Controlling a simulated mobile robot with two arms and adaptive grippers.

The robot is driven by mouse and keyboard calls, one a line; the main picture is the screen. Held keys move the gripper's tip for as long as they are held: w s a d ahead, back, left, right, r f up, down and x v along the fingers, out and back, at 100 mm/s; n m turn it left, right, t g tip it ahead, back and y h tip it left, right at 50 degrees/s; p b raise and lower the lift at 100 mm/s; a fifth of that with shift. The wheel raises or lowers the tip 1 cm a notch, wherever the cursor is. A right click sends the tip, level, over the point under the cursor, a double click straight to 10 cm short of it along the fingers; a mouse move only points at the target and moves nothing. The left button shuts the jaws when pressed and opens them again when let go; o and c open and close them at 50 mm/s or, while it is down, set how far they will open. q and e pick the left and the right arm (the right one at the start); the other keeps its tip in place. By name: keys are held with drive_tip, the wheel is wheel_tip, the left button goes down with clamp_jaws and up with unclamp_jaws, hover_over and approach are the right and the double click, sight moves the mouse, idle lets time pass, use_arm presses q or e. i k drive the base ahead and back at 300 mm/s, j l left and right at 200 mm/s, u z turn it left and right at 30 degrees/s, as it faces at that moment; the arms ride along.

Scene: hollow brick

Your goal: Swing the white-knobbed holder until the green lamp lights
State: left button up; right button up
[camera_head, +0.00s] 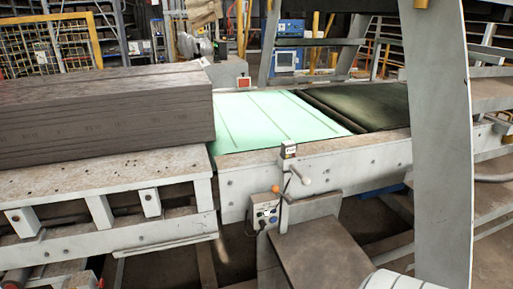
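A small post-mounted holder (288,160) stands at the front edge of the conveyor frame. A pale lever arm runs from it to a whitish knob (306,181) at its lower right. A grey control box (264,212) is fixed just below and left of it, with small coloured buttons or lamps on its face. They are too small to tell which is the green lamp or whether it is lit. An orange ball knob (275,189) sits above the box.
A stack of dark slabs (100,110) rests on the white-grey frame (100,185) at left. A pale green panel (275,115) lies behind the holder. A tall grey curved upright (440,140) stands at right. A brown plate (325,250) lies below the holder.

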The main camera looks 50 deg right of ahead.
sight(286, 165)
drive_tip(key=z, duration=1.8)
